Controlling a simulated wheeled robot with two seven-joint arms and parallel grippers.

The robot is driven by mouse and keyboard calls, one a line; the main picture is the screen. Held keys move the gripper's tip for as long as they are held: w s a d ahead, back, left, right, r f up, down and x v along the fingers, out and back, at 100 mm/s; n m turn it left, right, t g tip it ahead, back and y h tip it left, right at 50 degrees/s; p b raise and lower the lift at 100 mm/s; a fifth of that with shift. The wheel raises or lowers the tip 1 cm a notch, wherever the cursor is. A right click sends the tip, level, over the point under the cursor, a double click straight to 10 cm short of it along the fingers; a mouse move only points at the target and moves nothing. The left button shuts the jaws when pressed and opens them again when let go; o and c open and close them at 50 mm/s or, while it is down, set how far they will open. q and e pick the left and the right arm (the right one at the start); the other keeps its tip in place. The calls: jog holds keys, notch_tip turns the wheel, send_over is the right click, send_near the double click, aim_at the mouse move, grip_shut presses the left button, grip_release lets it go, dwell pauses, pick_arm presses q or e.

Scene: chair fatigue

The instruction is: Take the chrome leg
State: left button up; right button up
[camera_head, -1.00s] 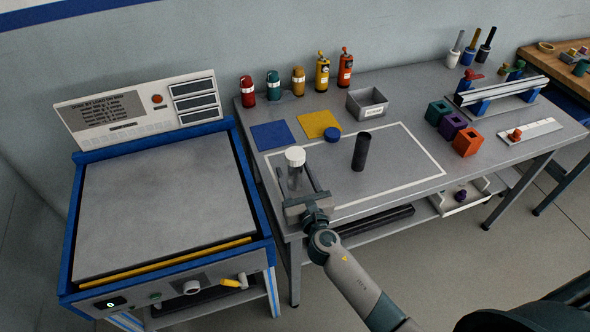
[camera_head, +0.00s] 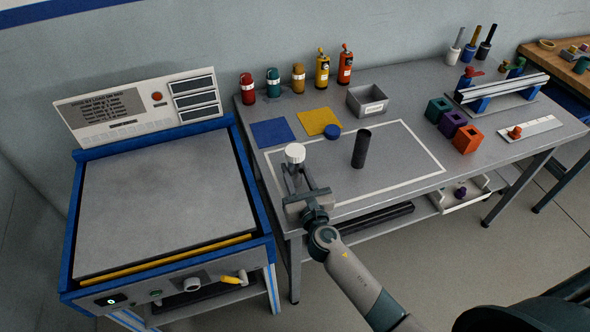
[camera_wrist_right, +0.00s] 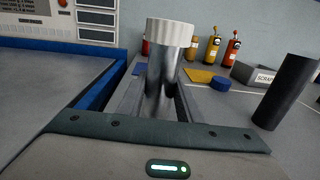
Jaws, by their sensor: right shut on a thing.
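The chrome leg (camera_wrist_right: 163,75) is a shiny upright cylinder with a white ribbed cap on top. In the head view its white cap (camera_head: 294,153) shows at the left end of the bench, with part of the chrome body hidden by my gripper. My right gripper (camera_head: 299,182) is around the leg and shut on it. In the right wrist view the leg stands between the two fingers, and its lower end is hidden behind the gripper body. My left gripper is not in view.
A black cylinder (camera_head: 361,149) stands upright inside the white outline to the right. Blue (camera_head: 272,133) and yellow (camera_head: 318,122) mats, a blue disc (camera_head: 333,132) and a grey scrap bin (camera_head: 367,101) lie behind. The blue-framed machine (camera_head: 165,205) stands close on the left.

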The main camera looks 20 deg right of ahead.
aim_at(298, 165)
notch_tip(298, 165, up, 5)
jog(key=shift+d+f+p, duration=0.15)
jog(key=shift+p, duration=0.8)
jog(key=s+d+r, duration=0.4)
jog(key=d+r, duration=0.2)
jog(key=d, duration=0.4)
jog(key=shift+s+d, duration=0.15)
jog(key=shift+d, duration=0.15)
jog(key=shift+r, duration=0.1)
